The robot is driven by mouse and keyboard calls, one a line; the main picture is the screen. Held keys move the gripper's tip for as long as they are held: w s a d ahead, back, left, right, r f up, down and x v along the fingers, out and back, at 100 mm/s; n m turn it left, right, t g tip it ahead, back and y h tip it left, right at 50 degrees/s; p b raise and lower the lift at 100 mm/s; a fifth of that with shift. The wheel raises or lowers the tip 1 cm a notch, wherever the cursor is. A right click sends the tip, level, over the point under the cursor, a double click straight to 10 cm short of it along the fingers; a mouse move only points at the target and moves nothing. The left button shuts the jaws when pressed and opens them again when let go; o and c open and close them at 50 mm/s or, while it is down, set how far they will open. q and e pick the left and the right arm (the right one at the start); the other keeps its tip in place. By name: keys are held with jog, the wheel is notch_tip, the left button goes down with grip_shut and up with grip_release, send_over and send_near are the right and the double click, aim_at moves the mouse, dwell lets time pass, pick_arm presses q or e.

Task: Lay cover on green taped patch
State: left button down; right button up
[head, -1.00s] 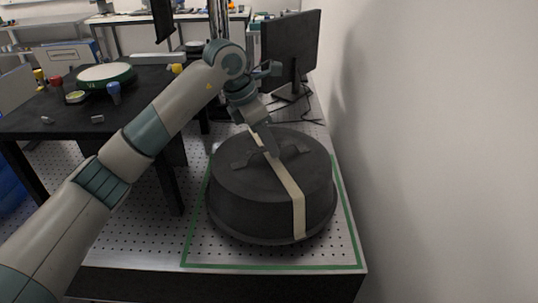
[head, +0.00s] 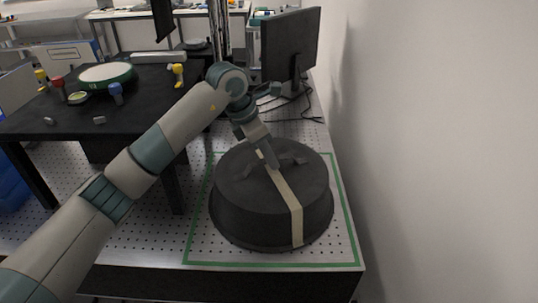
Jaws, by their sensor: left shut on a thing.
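The cover (head: 240,210) is a large round black lid with a cream strip across its top and down its side. A dark handle (head: 292,159) sits on its top. The cover is inside the green taped patch (head: 270,266), whose lines show on the left, front and right; the back is hidden behind the cover. I cannot tell whether its rim touches the surface. My left gripper (head: 271,163) comes down from above and is shut on the handle. My right gripper is not in the head view.
The perforated metal table (head: 345,257) ends just in front of the tape. A white wall (head: 430,150) stands close on the right. A monitor (head: 290,45) stands behind. A black raised table (head: 140,118) at left holds a green-rimmed disc (head: 106,76) and several small coloured parts.

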pick_arm(q)
jog(key=c, duration=1.6)
grip_release()
jog(key=shift+r, duration=0.1)
jog(key=shift+a+r, duration=0.15)
jog(key=shift+r, duration=0.15)
jog(key=p+v, duration=0.3)
jog(key=v, duration=0.8)
jog(key=shift+r, duration=0.1)
